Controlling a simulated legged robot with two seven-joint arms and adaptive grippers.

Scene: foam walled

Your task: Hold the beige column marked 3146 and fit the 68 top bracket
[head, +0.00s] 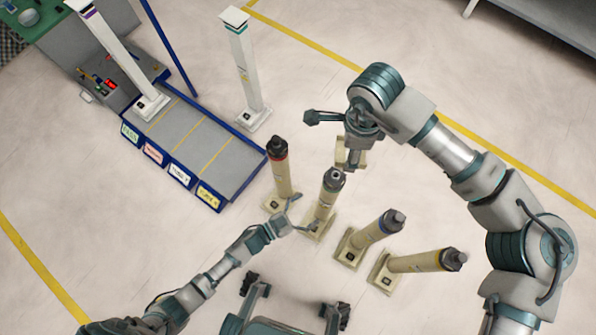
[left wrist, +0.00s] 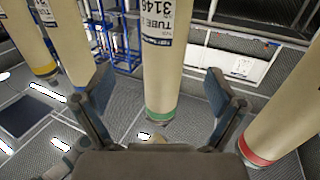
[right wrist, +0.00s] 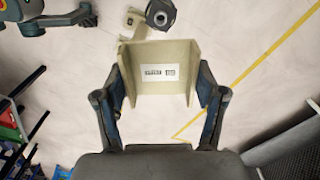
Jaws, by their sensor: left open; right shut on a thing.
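The beige column marked 3146 (left wrist: 172,75) has a green band and stands between the fingers of my open left gripper (left wrist: 160,95). In the head view this column (head: 323,207) is upright on its base, with a dark grey fitting on top and my left gripper (head: 301,214) low beside it. My right gripper (right wrist: 162,85) is shut on a beige U-shaped bracket (right wrist: 157,100). The bracket's small white label is too blurred to read. In the head view my right gripper (head: 352,143) is above and right of the column top; the bracket (head: 341,160) is partly hidden.
A red-banded column (head: 282,175) stands left of it. A rack with coloured labels (head: 205,150) and a white post (head: 246,70) are behind. Floor farther right is clear.

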